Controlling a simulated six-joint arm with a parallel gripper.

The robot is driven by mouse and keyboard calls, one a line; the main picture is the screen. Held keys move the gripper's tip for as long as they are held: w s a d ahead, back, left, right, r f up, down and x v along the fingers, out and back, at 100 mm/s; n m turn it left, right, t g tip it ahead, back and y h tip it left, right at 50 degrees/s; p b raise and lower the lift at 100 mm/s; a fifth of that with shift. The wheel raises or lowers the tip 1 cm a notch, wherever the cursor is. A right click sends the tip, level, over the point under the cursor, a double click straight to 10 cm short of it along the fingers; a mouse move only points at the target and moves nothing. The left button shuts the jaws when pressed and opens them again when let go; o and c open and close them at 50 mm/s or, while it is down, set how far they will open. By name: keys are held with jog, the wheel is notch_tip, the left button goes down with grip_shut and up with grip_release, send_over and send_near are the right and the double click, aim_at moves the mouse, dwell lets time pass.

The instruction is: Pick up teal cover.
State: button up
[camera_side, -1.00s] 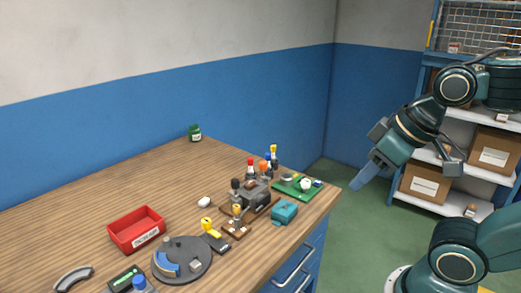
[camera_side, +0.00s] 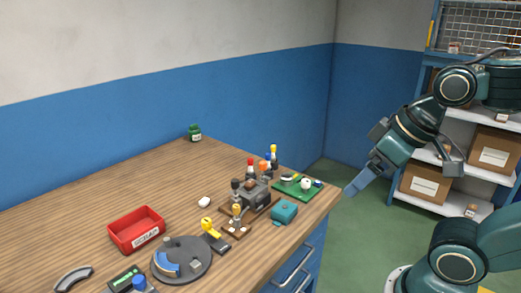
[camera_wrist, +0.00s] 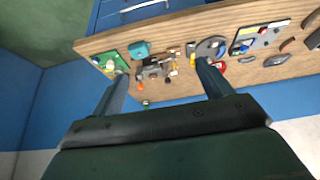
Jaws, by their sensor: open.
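The teal cover (camera_side: 284,211) is a small box-like piece lying on the wooden bench near its front right edge. In the wrist view the teal cover (camera_wrist: 140,49) lies near the bench edge, above and left of the middle, beside the green board. My gripper (camera_side: 352,188) is off the right end of the bench, apart from the cover, with its fingers pointing down and left. In the wrist view my gripper (camera_wrist: 162,72) shows two fingers spread wide with nothing held between them.
A grey block with coloured knobs (camera_side: 258,190) and a green board (camera_side: 298,188) stand close behind the cover. A red tray (camera_side: 136,230) and a grey round plate (camera_side: 182,260) are further left. The back of the bench is mostly clear.

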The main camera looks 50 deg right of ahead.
jog(key=shift+w, duration=0.1)
jog(key=m+g+y, duration=0.3)
jog(key=m+g, duration=0.2)
jog(key=m, duration=0.8)
send_over(284, 207)
jog(key=s+a, duration=0.2)
jog(key=s, duration=0.2)
notch_tip(284, 207, down, 6)
jog(key=w+d+f+m+y, duration=0.1)
jog(key=w+d+f+m, duration=0.3)
jog(key=d+f, duration=0.3)
jog(key=shift+w+d+f+g+y, duration=0.2)
jog(key=shift+f+g+y, duration=0.15)
jog(key=shift+f, duration=0.3)
jog(key=shift+x, duration=4.3)
